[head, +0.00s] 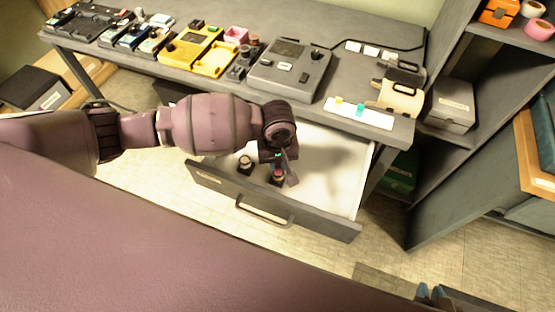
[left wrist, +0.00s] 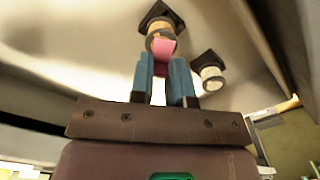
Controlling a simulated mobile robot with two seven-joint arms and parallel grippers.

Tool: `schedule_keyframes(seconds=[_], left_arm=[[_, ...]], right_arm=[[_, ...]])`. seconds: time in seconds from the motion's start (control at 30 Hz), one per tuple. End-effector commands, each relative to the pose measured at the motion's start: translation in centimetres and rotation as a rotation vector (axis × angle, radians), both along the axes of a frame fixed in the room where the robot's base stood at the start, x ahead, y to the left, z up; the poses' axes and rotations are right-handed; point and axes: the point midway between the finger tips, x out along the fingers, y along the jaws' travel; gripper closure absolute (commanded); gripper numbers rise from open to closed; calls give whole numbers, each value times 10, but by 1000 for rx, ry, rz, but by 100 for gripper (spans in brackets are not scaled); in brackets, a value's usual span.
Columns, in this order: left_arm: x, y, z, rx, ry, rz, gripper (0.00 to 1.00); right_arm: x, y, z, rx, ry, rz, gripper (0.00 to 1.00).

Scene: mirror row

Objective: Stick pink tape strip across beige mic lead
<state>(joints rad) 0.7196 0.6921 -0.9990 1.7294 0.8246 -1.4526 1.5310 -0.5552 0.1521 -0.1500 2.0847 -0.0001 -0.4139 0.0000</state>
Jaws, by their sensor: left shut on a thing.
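My left gripper (head: 282,160) is low over the open drawer; it also shows in the left wrist view (left wrist: 165,88). Its blue fingers are shut on a small pink piece, which looks like the pink tape strip (left wrist: 163,47). The pink lies in front of a short round item with a beige band and dark base, perhaps the beige mic lead (left wrist: 157,25). I cannot tell whether they touch. In the head view that item (head: 277,178) stands below the fingers, partly hidden. My right gripper (head: 430,291) shows only its blue tips, apart, at the bottom edge.
A similar pale item (head: 245,163) stands to the left in the white-lined drawer (head: 340,185). A white card (head: 350,117) with yellow and teal strips lies on the desk's front edge. Several devices crowd the desk. A shelf (head: 435,190) stands at right.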

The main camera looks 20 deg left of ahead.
Motion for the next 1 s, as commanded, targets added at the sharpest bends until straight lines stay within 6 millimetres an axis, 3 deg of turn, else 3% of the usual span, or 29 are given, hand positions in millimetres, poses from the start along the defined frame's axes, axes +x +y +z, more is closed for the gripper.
schedule_keyframes(seconds=[1.0], left_arm=[[-1, -1, 0, 0, 1, 0, 100]], right_arm=[[4, -1, 13, -5, -19, 4, 78]])
